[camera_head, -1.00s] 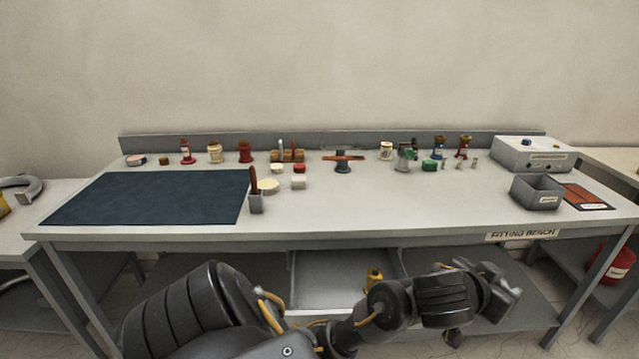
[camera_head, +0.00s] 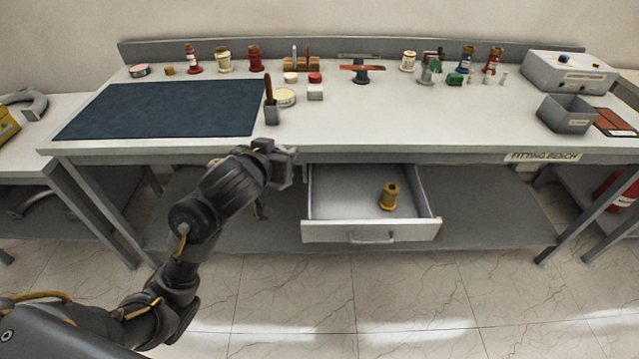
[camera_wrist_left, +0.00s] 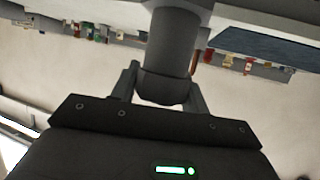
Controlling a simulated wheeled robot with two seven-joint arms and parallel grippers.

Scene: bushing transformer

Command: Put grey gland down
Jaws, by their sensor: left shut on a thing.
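The grey gland (camera_wrist_left: 172,42) shows large in the left wrist view as a smooth grey cylinder with a wider rounded end. My left gripper (camera_wrist_left: 163,82) is shut on it, with one finger on each side of the rounded end. In the head view my left gripper (camera_head: 284,168) is just in front of the bench's front edge, left of the open drawer. I cannot make out the gland in the head view. My right gripper is not in view.
The open drawer (camera_head: 330,231) holds a yellow, spool-like part (camera_head: 389,196). A dark blue mat (camera_head: 165,108) covers the bench's left side. A grey cup with a brown-handled tool (camera_head: 271,114) stands beside it. A grey bin (camera_head: 566,113) stands at right. The front middle of the bench top is clear.

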